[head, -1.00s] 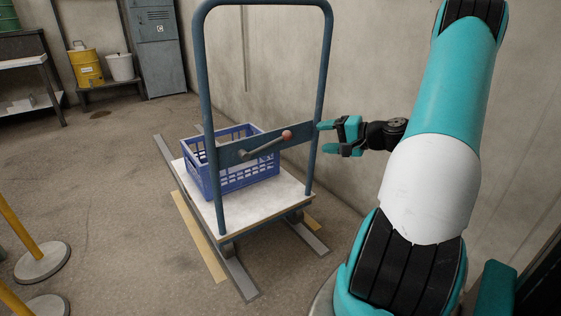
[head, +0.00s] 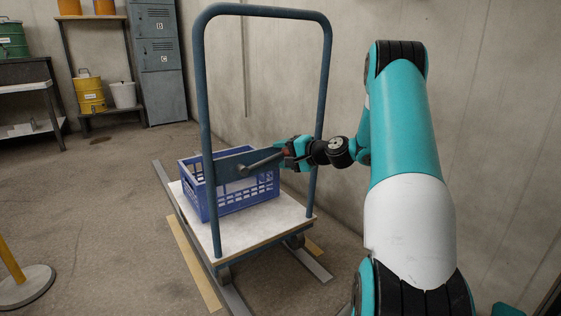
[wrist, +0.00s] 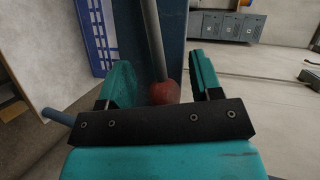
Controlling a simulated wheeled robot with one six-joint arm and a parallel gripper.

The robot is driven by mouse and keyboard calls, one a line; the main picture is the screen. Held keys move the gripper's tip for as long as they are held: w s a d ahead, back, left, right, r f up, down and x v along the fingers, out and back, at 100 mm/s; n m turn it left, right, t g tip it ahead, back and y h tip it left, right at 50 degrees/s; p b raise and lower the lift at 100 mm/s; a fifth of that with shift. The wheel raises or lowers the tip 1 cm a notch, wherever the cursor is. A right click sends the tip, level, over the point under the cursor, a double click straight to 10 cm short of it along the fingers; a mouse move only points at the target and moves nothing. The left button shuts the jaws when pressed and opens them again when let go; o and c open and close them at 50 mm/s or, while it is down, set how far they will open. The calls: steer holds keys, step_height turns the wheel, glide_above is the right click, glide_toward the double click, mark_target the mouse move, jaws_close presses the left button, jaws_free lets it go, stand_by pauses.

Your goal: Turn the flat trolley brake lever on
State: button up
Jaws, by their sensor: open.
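The brake lever (head: 262,164) is a grey rod on the blue cross plate (head: 228,168) of the flat trolley's handle frame. It slants up to the right from its pivot. Its red knob (wrist: 165,92) shows in the wrist view between my two open teal fingers. My gripper (head: 287,152) is open around the knob end, and I see a gap between the knob and the right finger. In the head view the gripper mostly hides the knob. The trolley's pale deck (head: 262,232) is below.
A blue crate (head: 245,196) stands on the deck behind the plate. The blue upright tube (head: 321,105) is close beside my wrist. A concrete wall (head: 400,25) is at the right. A yellow post base (head: 25,285) stands on the floor at left.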

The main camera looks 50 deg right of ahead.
steer(key=shift+w+a+f, duration=0.1)
steer(key=shift+w+f, duration=0.05)
steer(key=shift+w, duration=0.4)
